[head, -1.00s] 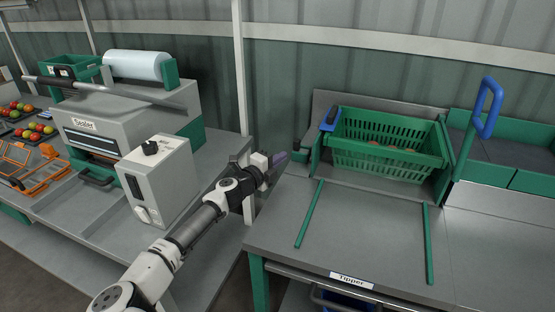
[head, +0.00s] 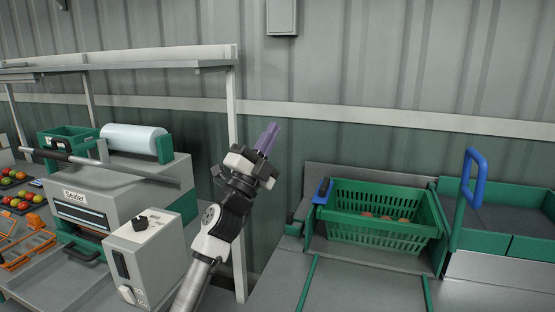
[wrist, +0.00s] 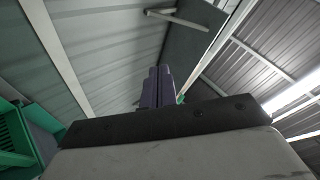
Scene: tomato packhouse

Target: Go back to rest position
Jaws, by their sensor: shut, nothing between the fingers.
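My gripper (head: 268,138) is raised in front of the wall in the head view, between the sealer and the tipper. Its purple fingers point up and lie together, with nothing between them. In the wrist view the closed fingers (wrist: 157,87) point up toward the roof. My gripper touches nothing that I can see.
The grey sealer (head: 120,190) with its film roll stands left, its control box (head: 150,255) near my arm. A rack post (head: 237,200) stands just behind my arm. A green crate (head: 385,245) with tomatoes sits right, beside a blue handle (head: 483,160). Space above the benches is free.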

